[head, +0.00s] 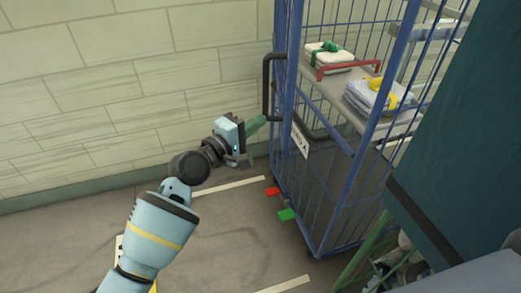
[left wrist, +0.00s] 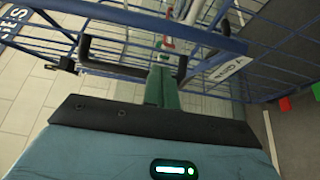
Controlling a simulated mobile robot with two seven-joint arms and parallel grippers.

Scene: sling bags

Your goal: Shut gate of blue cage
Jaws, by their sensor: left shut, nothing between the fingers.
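The blue cage (head: 330,190) stands right of centre in the head view, a tall frame of blue wire bars. A black handle (head: 267,88) sticks out from its left side. A white label (head: 299,141) hangs on the bars. Which panel is the gate, and how far it stands open, I cannot tell. My left gripper (head: 258,125) is shut and empty, its green fingers pointing at the cage close to the lower end of the handle. In the left wrist view the fingers (left wrist: 163,86) lie together by the black handle (left wrist: 88,56), with blue bars beyond. My right gripper is not in view.
Folded cloths (head: 328,57) with green and yellow ties lie on the cage's shelf (head: 320,84). Red (head: 272,191) and green (head: 287,215) pedals sit at its base. A dark teal mass (head: 450,120) blocks the right side. The tiled wall is behind; floor at left is clear.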

